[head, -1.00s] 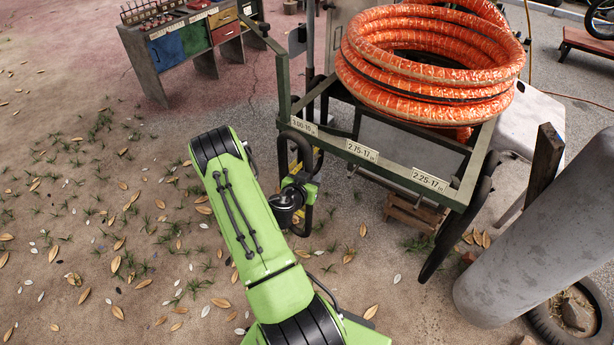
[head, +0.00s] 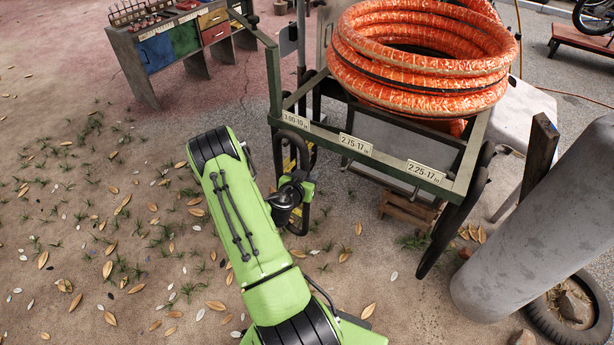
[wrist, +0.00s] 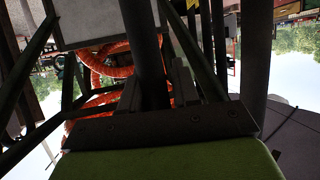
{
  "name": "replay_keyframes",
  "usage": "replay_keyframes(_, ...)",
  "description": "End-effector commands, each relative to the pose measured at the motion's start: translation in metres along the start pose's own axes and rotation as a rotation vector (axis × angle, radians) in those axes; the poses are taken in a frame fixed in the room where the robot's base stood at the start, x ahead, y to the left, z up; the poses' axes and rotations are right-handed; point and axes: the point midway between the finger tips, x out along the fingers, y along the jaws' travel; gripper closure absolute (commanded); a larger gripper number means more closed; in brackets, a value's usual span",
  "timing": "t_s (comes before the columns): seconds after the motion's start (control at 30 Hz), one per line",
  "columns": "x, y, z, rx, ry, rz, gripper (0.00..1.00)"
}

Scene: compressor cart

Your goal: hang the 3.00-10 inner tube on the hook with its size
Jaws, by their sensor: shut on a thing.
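My gripper (head: 301,188) is shut on a black inner tube (head: 278,155), a narrow dark loop held upright. The loop is just below and in front of the 3.00-10 label (head: 295,121) at the left end of the cart's front rail. In the wrist view a dark length of the tube (wrist: 147,55) runs upright between the fingers (wrist: 158,90). The 3.00-10 hook is hidden, and I cannot tell whether the tube touches it. The 2.75-17 label (head: 356,145) and the 2.25-17 label (head: 426,171) are farther right on the rail.
An orange coiled hose (head: 420,65) lies on the green-framed cart (head: 464,180). A large dark ring (head: 441,245) stands at the cart's right end. A grey pillar (head: 540,225) is beside it. A drawer bench (head: 146,88) is at back left. Leaf-strewn ground at left is open.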

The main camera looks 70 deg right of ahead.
Motion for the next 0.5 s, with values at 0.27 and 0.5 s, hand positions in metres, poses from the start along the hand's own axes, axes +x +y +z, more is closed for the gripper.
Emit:
replay_keyframes(0.27,0.0000,-0.0001,-0.0008,0.000,0.002,0.000,0.63)
replay_keyframes(0.5,0.0000,-0.0001,-0.0004,0.000,0.001,0.000,0.40)
